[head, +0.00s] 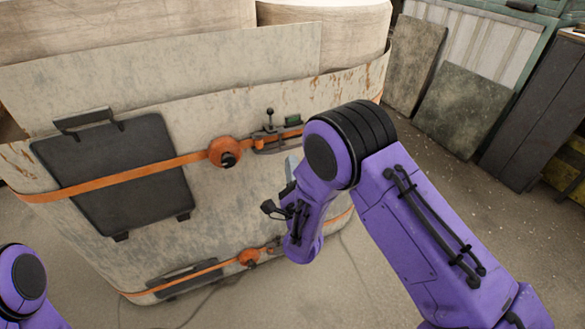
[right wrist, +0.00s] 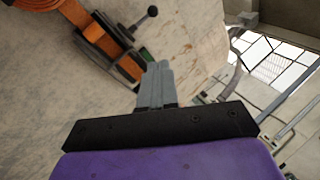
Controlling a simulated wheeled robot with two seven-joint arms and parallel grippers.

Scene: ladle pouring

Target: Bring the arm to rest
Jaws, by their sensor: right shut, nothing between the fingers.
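My right arm reaches in from the right with its purple forearm and wrist. My right gripper (head: 290,167) shows only as a small grey tip beyond the wrist, in front of the large worn container (head: 230,190). In the right wrist view the gripper's two grey fingers (right wrist: 157,75) are pressed together, with nothing between them. My left arm shows only as a purple joint at the lower left; its gripper is out of view. No ladle is visible.
The container carries a dark panel (head: 115,175), an orange strap (head: 85,187) and a black-knobbed lever latch (head: 269,130). Boards (head: 462,110) lean at the back right beside a dark cabinet (head: 535,115). Bare concrete floor (head: 440,165) lies right of the container.

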